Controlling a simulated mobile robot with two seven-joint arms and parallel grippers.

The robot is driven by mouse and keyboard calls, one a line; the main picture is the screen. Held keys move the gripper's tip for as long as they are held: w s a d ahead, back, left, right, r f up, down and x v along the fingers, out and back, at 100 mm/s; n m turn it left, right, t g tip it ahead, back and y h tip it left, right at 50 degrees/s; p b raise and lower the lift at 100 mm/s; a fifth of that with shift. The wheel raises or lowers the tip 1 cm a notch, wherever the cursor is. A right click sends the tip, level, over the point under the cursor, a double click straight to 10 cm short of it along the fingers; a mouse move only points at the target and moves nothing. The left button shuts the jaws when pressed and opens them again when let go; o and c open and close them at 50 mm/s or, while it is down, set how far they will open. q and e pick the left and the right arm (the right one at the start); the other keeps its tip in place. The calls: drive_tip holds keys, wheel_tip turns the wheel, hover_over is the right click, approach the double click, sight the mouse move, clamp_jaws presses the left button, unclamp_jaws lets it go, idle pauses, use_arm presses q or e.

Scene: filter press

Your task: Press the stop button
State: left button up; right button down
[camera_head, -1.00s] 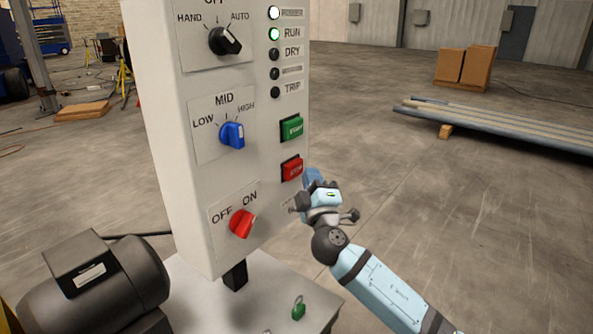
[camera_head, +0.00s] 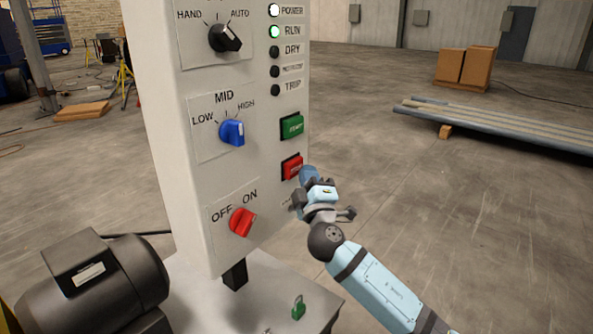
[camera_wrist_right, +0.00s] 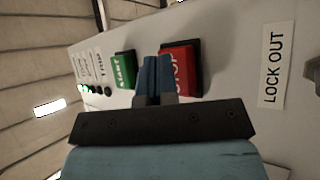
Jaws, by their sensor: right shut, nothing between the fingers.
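The red stop button (camera_head: 291,167) is on the front of the pale control panel (camera_head: 190,180), below the green start button (camera_head: 292,126). My right gripper (camera_head: 306,174) is shut and empty, with its fingertips beside the stop button's lower right side. In the right wrist view the stop button (camera_wrist_right: 181,70) is partly hidden behind the blue fingers (camera_wrist_right: 152,75), which point at its edge on the start button's side. I cannot tell whether the fingertips touch it. The RUN lamp (camera_head: 274,32) glows green. My left gripper is not in view.
A red OFF/ON knob (camera_head: 242,222) is below the buttons, and a blue speed knob (camera_head: 232,133) is to the left. A dark motor (camera_head: 95,285) and a green padlock (camera_head: 298,308) are low in front.

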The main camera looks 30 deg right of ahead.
drive_tip(key=shift+w+a, duration=0.2)
drive_tip(key=shift+w, duration=0.35)
idle(0.8)
idle(0.3)
drive_tip(key=shift+s+d+b, duration=0.15)
drive_tip(key=shift+s+d, duration=0.05)
drive_tip(key=shift+s, duration=0.3)
drive_tip(key=shift+s+d+b, duration=0.15)
drive_tip(key=shift+s, duration=0.3)
drive_tip(key=shift+s, duration=0.1)
drive_tip(key=s, duration=0.1)
drive_tip(key=s+d, duration=0.1)
drive_tip(key=s, duration=0.1)
drive_tip(key=s+d, duration=0.1)
drive_tip(key=shift+s, duration=0.2)
idle(0.4)
